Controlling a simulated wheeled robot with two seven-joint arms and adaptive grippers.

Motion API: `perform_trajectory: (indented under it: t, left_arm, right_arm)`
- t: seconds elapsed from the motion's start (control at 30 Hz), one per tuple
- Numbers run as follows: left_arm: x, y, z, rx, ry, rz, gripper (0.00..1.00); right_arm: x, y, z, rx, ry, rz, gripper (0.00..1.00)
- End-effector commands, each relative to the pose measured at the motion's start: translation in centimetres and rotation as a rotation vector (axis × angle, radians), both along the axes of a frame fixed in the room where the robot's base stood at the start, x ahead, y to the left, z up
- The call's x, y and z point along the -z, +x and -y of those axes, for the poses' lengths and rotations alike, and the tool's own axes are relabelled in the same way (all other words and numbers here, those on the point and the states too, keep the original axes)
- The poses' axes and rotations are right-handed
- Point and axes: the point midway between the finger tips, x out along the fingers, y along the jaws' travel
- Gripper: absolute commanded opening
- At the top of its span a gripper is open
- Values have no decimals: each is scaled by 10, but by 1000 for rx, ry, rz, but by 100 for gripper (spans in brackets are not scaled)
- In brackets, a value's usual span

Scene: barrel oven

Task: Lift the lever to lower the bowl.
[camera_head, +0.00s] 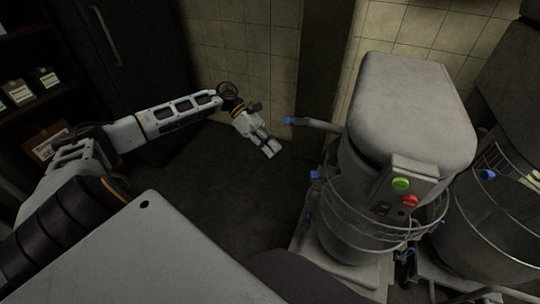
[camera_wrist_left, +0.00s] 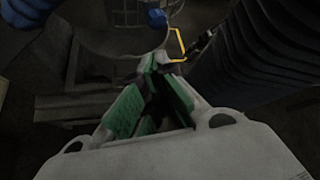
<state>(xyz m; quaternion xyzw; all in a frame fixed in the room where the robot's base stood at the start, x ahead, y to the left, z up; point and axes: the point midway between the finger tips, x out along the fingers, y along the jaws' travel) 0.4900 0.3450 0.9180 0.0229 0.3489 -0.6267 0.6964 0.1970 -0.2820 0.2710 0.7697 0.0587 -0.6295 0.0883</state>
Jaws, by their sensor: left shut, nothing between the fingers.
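A grey mixer (camera_head: 412,105) stands at the right in the head view. A grey lever (camera_head: 318,125) with a blue knob (camera_head: 289,121) sticks out from its left side. The bowl (camera_head: 350,243) sits under the mixer head, behind a wire guard. My left gripper (camera_head: 271,151) is shut and empty, a little below and left of the blue knob, apart from it in the picture. In the left wrist view, my green-padded fingers (camera_wrist_left: 160,66) converge at the tips. A blue knob (camera_wrist_left: 156,18) shows above them; I cannot tell which knob it is. My right gripper is out of view.
A green button (camera_head: 401,184) and a red button (camera_head: 410,201) are on the mixer's front. A second machine with a wire guard (camera_head: 500,215) stands close at the right. A tiled wall (camera_head: 240,55) is behind; dark shelves (camera_head: 30,85) are at the left. Dark floor (camera_head: 240,190) lies clear between.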

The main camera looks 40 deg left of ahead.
Motion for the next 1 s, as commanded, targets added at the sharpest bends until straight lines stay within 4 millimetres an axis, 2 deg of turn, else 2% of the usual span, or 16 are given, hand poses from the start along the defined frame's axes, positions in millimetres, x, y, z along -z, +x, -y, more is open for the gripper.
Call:
perform_trajectory:
  t: [0.27, 0.5, 1.0]
  left_arm:
    - [-32, 10, -2, 0, -23, -84, 0]
    - [-53, 17, -4, 0, -20, -83, 0]
    - [-73, 26, -6, -3, -22, -79, 0]
  right_arm:
    - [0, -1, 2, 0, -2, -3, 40]
    - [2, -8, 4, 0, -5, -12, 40]
    - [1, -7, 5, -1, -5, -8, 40]
